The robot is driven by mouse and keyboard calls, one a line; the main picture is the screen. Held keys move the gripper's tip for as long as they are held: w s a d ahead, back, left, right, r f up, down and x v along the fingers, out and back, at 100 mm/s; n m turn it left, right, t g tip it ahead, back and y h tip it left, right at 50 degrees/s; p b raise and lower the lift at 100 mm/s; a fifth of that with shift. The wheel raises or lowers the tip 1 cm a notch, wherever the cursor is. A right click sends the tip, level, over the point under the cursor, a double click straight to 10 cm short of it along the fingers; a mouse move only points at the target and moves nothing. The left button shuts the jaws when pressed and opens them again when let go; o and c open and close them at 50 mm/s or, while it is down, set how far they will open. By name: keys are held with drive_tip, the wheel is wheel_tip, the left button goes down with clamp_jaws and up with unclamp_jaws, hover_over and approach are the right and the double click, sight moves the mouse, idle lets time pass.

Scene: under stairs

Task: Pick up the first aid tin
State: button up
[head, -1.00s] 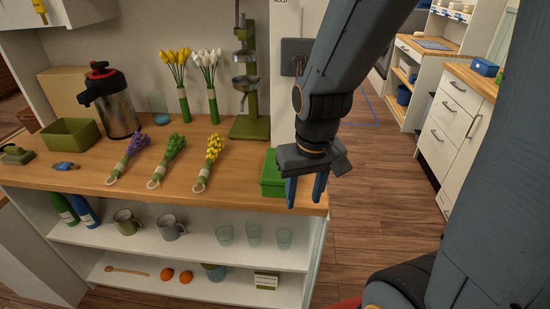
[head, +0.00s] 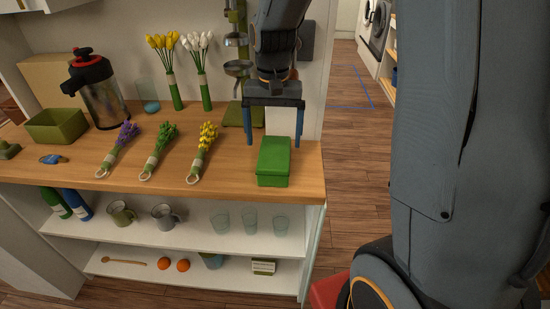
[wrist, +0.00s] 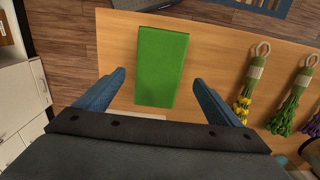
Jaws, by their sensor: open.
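A green lidded box, which looks like the first aid tin (head: 273,162), lies at the right end of the wooden counter (head: 228,179). No marking shows on it. My gripper (head: 273,143) is open and empty, with its blue fingers pointing down above and behind the tin in the head view. In the wrist view the tin (wrist: 162,66) lies ahead of and between the open fingers (wrist: 158,90), apart from both. Its long side runs away from the gripper.
Bundles of purple, green and yellow flowers (head: 203,152) lie left of the tin. A green juicer stand (head: 232,115) is behind it, close to my gripper. A flask (head: 98,95) and green bin (head: 56,127) stand farther left. The counter's right edge is close to the tin.

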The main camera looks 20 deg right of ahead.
sight(275, 151)
drive_tip(key=shift+d+f+p, duration=0.15)
drive_tip(key=shift+f+p, duration=0.9)
drive_tip(key=shift+f, duration=1.95)
drive_tip(key=c, duration=1.5)
